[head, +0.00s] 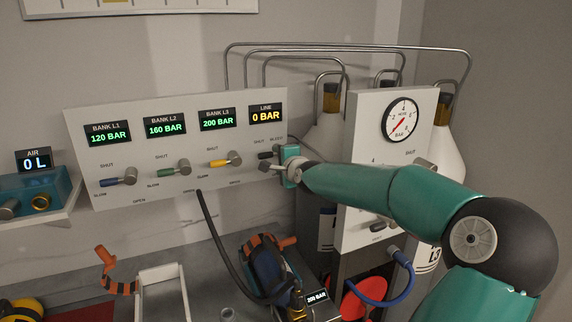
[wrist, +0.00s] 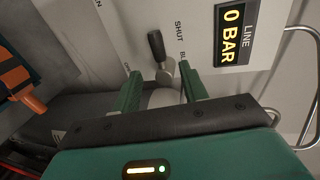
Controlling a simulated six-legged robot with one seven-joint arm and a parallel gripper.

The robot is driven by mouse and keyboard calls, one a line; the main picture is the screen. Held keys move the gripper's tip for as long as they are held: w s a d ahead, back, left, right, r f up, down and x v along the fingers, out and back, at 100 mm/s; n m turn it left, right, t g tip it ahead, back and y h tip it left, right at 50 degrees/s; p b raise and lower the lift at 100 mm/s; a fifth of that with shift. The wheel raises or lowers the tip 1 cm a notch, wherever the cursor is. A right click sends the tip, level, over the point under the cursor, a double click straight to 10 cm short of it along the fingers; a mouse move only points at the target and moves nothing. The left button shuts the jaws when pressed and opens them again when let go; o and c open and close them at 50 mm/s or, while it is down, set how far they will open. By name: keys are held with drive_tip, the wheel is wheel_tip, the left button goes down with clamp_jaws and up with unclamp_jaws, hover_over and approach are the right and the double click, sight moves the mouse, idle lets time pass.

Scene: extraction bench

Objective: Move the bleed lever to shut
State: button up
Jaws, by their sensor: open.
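The bleed lever (wrist: 156,47) is a short dark handle on a round metal hub, on the grey panel below the LINE display. In the wrist view it lies just beyond and between my fingertips, near the printed SHUT and a partly hidden label. Its handle points up in that picture. In the head view its dark handle (head: 266,155) shows just left of my gripper (head: 284,164), which covers part of that corner. My gripper (wrist: 161,78) is open, with one green finger on each side of the hub. I cannot tell whether either finger touches it.
The LINE display (head: 266,114) reads 0 BAR. Blue (head: 118,178), green (head: 174,169) and yellow (head: 226,160) levers sit left on the same panel. A gauge box (head: 386,160) stands close right. A black hose (head: 217,240) hangs below the panel.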

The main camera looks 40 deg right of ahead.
drive_tip(key=shift+v, duration=2.6)
drive_tip(key=a+f+n+g+y, duration=0.3)
drive_tip(key=a+f+n+g, duration=0.5)
drive_tip(key=a+f, duration=0.9)
drive_tip(key=s+a+r+n+y, duration=0.1)
drive_tip(key=s+a+r+n, duration=0.2)
drive_tip(key=s+a+n, duration=0.4)
drive_tip(key=s+a+r+n+g, duration=0.1)
drive_tip(key=s+a+r+n, duration=0.3)
drive_tip(key=s+a, duration=0.8)
drive_tip(key=s+n, duration=0.2)
drive_tip(key=s, duration=0.3)
drive_tip(key=shift+s+n+y, duration=0.3)
drive_tip(key=shift+n+y, duration=0.1)
